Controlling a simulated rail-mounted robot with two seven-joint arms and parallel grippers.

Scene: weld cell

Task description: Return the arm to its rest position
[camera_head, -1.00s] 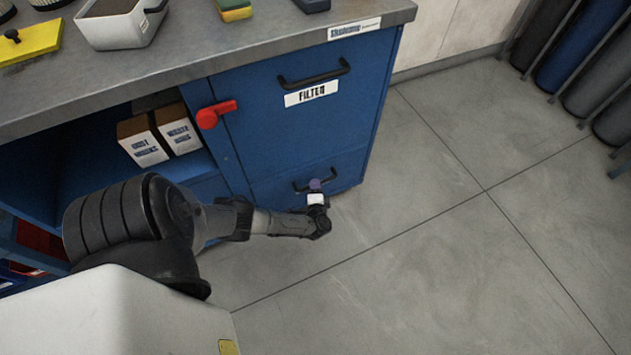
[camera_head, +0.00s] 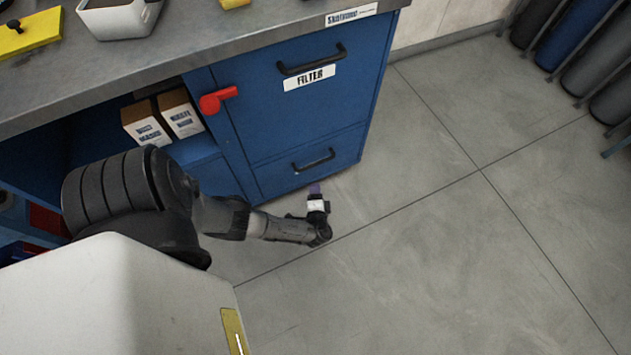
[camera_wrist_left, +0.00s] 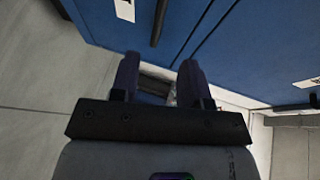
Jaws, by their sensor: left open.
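My left arm comes in from the left in the head view and reaches out low in front of the blue cabinet. My left gripper (camera_head: 317,190) is at its end, small and seen from above, near the cabinet's lower drawer and apart from it. In the left wrist view the two dark fingers of the left gripper (camera_wrist_left: 158,78) stand apart with nothing held between them. My right gripper is not in view.
The blue cabinet (camera_head: 290,120) has a FILTER drawer, black handles and a red latch (camera_head: 217,99). Two boxes (camera_head: 163,117) sit on its open shelf. A grey tray (camera_head: 121,20) stands on the worktop. Cylinders (camera_head: 570,40) stand at the upper right. The floor (camera_head: 450,270) on the right is clear.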

